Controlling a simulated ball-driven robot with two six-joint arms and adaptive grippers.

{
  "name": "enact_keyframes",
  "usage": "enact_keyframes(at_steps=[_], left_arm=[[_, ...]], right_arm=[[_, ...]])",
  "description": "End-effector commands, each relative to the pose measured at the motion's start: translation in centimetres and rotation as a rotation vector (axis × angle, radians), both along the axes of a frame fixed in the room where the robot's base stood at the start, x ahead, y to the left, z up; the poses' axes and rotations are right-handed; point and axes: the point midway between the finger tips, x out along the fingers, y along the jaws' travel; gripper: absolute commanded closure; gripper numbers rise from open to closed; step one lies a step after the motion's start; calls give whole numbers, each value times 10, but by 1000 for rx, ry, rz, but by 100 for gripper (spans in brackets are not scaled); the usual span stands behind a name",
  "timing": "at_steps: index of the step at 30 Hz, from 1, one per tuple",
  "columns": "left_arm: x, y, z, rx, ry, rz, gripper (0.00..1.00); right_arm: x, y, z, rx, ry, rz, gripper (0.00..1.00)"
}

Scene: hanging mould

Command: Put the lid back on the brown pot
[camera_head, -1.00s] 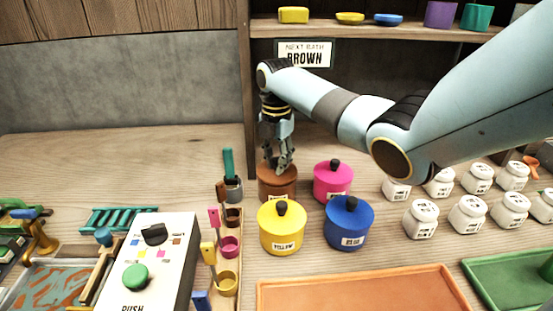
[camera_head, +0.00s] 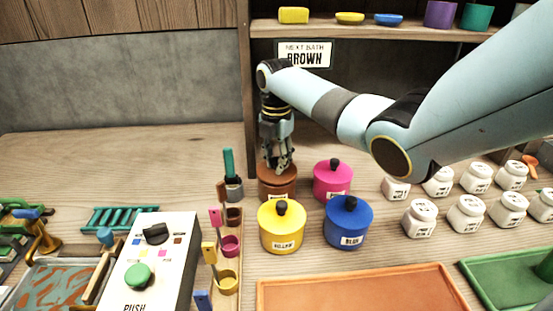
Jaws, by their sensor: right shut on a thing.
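The brown pot (camera_head: 277,194) stands on the wooden counter below the "BROWN" sign, behind the yellow pot. Its brown lid (camera_head: 264,174) is at the pot's top, and I see no clear gap between them. My right gripper (camera_head: 281,168) points down over the lid. It is shut on the lid, and its fingers hide the knob. My left gripper is not in view.
A yellow pot (camera_head: 281,232), a blue pot (camera_head: 349,223) and a pink pot (camera_head: 332,182) stand close by, all lidded. White jars (camera_head: 421,219) stand at right. The sign (camera_head: 305,54) hangs behind my right arm. An orange tray (camera_head: 360,290) lies in front.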

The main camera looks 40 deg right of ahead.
Motion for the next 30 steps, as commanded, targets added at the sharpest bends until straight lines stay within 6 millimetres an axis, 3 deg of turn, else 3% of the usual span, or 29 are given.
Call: enact_keyframes(at_steps=[30], left_arm=[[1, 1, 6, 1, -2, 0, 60]], right_arm=[[0, 0, 0, 1, 1, 0, 100]])
